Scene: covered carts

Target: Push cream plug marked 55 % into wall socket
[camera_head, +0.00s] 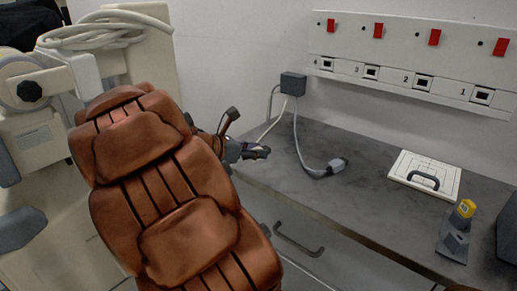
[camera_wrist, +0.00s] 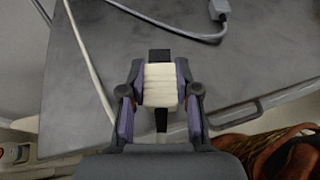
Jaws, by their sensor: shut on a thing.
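My gripper (camera_wrist: 160,88) is shut on a cream ribbed plug (camera_wrist: 160,85), with its fingers on both sides. A black end juts out ahead of the plug and a black part shows behind it. No marking is readable on it. In the head view my gripper (camera_head: 258,152) is over the left end of the grey desktop, and the plug is too small to make out there. The wall panel (camera_head: 410,55) at the back right carries a row of numbered sockets, among them socket 3 (camera_head: 372,72), socket 2 (camera_head: 422,83) and socket 1 (camera_head: 482,96). The plug is well away from them.
A grey box (camera_head: 293,84) sits at the wall with cables running down. A grey connector (camera_head: 338,165) lies on the desktop (camera_head: 330,205). A white board with a black handle (camera_head: 425,172) and a yellow-topped device (camera_head: 458,232) are at right.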

